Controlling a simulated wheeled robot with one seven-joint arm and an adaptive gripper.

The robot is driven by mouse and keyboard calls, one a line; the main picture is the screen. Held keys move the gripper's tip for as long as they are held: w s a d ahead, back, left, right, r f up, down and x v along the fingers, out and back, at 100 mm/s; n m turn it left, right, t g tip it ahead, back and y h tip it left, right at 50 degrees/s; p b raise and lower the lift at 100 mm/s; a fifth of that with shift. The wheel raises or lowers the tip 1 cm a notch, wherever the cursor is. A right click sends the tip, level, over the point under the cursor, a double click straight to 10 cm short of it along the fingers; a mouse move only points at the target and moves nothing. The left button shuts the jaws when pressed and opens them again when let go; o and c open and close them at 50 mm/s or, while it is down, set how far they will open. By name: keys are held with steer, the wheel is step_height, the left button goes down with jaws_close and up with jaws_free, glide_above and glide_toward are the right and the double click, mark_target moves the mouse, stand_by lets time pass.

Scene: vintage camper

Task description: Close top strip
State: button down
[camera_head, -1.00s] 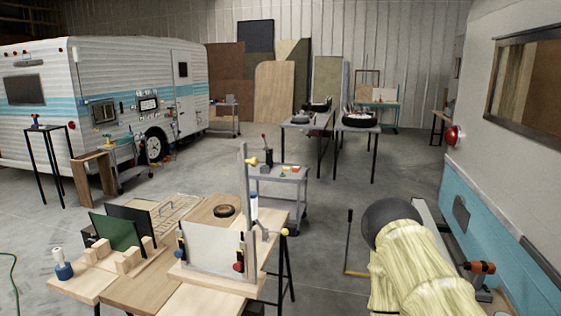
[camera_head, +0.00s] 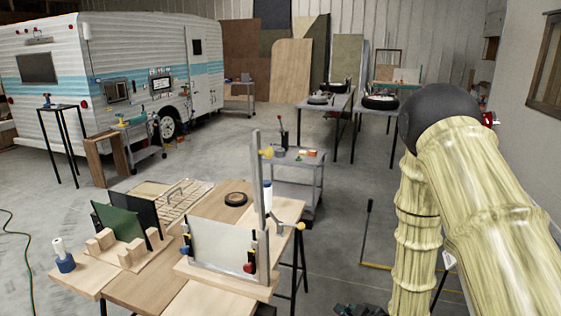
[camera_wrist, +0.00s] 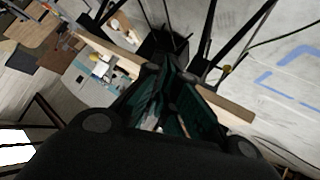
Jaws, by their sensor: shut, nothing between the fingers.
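A grey upright strip (camera_head: 257,185) stands at the right end of a pale panel (camera_head: 223,243) on the workbench, with a yellow knob (camera_head: 267,152) on its side. I take it for the top strip; it points up, not across the panel's top edge. The panel stands upright in a wooden base (camera_head: 232,283) with clamps at both ends. My gripper (camera_wrist: 172,88) shows in the wrist view with dark and teal fingers, shut and empty. In the head view only a dark part of it shows at the bottom edge, right of the bench and apart from the strip.
A grey cart (camera_head: 293,172) stands behind the bench.

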mark_target(270, 155)
steer(key=w+a+r+n+t+y, duration=0.25)
steer(key=w+r+n, duration=0.35)
steer(key=r, duration=0.6)
steer(key=w+a+r+n+g+y, duration=0.1)
steer(key=a+r+n+g+y, duration=0.2)
steer(key=r+n, duration=0.9)
steer(key=w+r+n+g+y, duration=0.1)
steer(key=r+n+g+y, duration=0.4)
steer(key=r, duration=1.6)
steer(key=shift+m+t+y, duration=0.25)
steer(key=shift+m+t, duration=0.4)
steer(key=shift+m, duration=0.05)
steer(key=shift+p+x, duration=3.15)
steer(key=shift+x, duration=3.75)
steer(key=shift+a+f, duration=0.1)
steer(key=shift+f, duration=0.15)
